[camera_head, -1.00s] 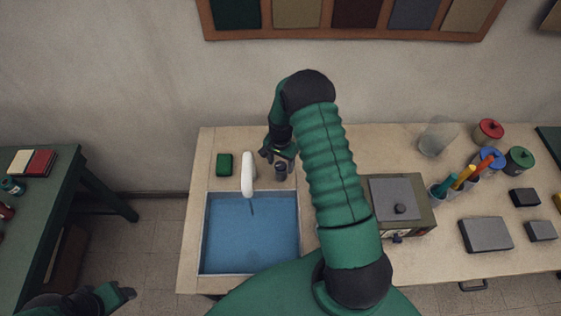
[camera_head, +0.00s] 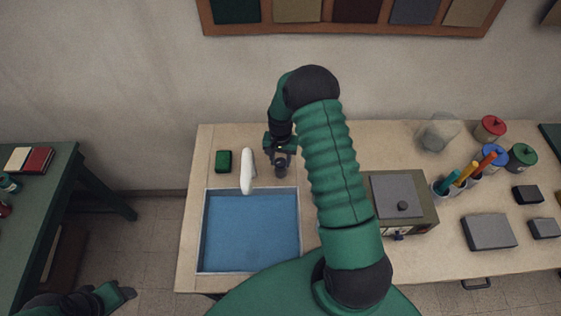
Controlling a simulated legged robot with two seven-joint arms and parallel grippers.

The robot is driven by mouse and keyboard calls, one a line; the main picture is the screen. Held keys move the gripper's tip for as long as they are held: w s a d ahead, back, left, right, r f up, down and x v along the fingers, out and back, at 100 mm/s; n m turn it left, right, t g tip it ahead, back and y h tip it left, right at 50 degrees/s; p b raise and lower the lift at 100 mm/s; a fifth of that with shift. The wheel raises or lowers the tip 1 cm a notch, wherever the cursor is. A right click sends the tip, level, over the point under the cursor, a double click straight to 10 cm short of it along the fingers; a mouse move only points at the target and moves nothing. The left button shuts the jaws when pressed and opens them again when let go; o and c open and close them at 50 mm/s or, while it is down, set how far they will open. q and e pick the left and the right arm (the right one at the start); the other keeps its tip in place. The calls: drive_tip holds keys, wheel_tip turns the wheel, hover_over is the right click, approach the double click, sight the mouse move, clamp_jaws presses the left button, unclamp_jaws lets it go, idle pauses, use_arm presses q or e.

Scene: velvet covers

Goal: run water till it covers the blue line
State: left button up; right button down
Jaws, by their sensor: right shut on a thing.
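The sink basin (camera_head: 204,232) is set in the counter and holds blue water (camera_head: 250,235). I cannot make out a blue line in it. A white spout (camera_head: 247,172) stands behind the basin and reaches over its back edge; no stream shows below it now. My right gripper (camera_head: 281,160) is shut on the dark tap knob (camera_head: 281,170) right of the spout. The gripper partly hides the knob. My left gripper (camera_head: 127,293) is low at the left, away from the sink, and its jaw opening is unclear.
A green sponge-like block (camera_head: 223,161) lies left of the spout. A grey-topped box (camera_head: 398,197), pens in cups (camera_head: 440,187), lidded jars (camera_head: 490,128), a clear glass (camera_head: 437,132) and grey blocks (camera_head: 489,232) stand to the right. A green table (camera_head: 75,180) is at the far left.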

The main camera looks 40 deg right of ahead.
sight(281, 161)
drive_tip(key=c, duration=0.9)
unclamp_jaws()
drive_tip(key=shift+o, duration=0.2)
wheel_tip(281, 161, up, 17)
drive_tip(key=b, duration=0.3)
drive_tip(key=shift+w+d+f, duration=0.1)
drive_tip(key=s+a+f+n+t+b, duration=0.1)
drive_tip(key=s+a+n, duration=0.4)
drive_tip(key=a, duration=0.5)
drive_tip(key=s+a+f+n+t+b, duration=0.1)
drive_tip(key=s+a+f+n+b, duration=0.3)
drive_tip(key=s+a, duration=0.4)
drive_tip(key=shift+a+f+n+t, duration=0.3)
drive_tip(key=shift+a+f+n, duration=0.45)
drive_tip(key=shift+a, duration=0.35)
